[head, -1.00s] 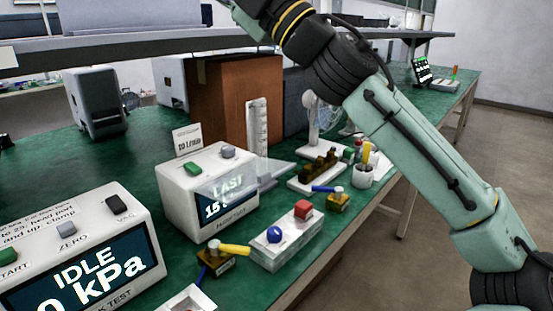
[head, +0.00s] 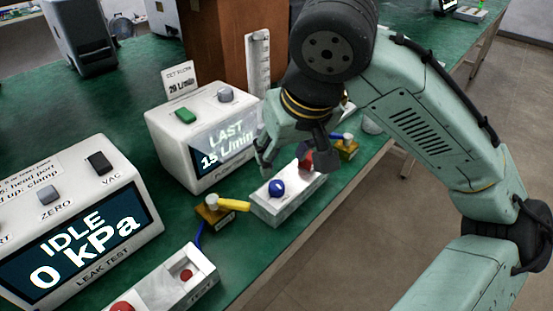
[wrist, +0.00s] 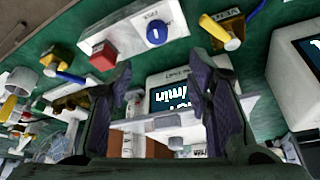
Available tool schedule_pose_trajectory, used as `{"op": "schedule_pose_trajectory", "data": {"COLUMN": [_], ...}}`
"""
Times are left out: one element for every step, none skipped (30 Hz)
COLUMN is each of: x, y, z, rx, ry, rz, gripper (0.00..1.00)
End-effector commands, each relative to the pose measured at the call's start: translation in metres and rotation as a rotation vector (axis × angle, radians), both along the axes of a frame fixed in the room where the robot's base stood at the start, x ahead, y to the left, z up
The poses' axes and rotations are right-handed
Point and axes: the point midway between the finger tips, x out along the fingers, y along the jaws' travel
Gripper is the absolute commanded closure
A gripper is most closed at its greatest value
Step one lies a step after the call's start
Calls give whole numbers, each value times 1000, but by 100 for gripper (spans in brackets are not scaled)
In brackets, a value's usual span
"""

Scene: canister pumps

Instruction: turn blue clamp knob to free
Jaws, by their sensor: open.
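The blue clamp knob (head: 277,187) sits on top of a white block (head: 290,200) near the table's front edge. In the wrist view the knob (wrist: 157,32) shows a white pointer mark, beside a red block (wrist: 103,55) on the same white fixture (wrist: 130,30). My gripper (head: 292,168) is open and empty, above and just behind the white block, with its fingers near the knob and the red block. It does not touch the knob as far as I can see. In the wrist view the open fingers (wrist: 165,85) frame the background below the knob.
A pump box (head: 200,140) with a lit screen stands behind the block. A brass valve with a yellow handle (head: 234,205) is to the left. The leak test box (head: 80,235) is at the far left, with a white test fixture (head: 160,280) in front.

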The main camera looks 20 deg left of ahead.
Motion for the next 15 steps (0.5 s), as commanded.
{"op": "schedule_pose_trajectory", "data": {"x": [-2, -3, -4, -4, -4, -3, -2, -1, 1, 2, 3, 5, 7, 9, 11], "y": [-3, -5, -6, -6, -6, -5, -4, -3, -1, 0, 2, 4, 5, 7, 9], "z": [-1, -2, -3, -4, -6, -9, -12, -16, -22, -27, -32, -40, -45, -51, -58], "rx": [-13, -18, -24, -27, -28, -29, -28, -27, -27, -27, -26, -26, -26, -25, -26], "ry": [4, 7, 10, 12, 13, 14, 15, 15, 16, 16, 16, 16, 17, 17, 16], "rz": [-1, -2, -2, -2, -2, -2, -3, -2, -1, -1, -1, -1, -1, 0, -1], "gripper": [54, 54, 54, 54, 54, 54, 54, 54, 54, 54, 54, 54, 54, 54, 54]}}
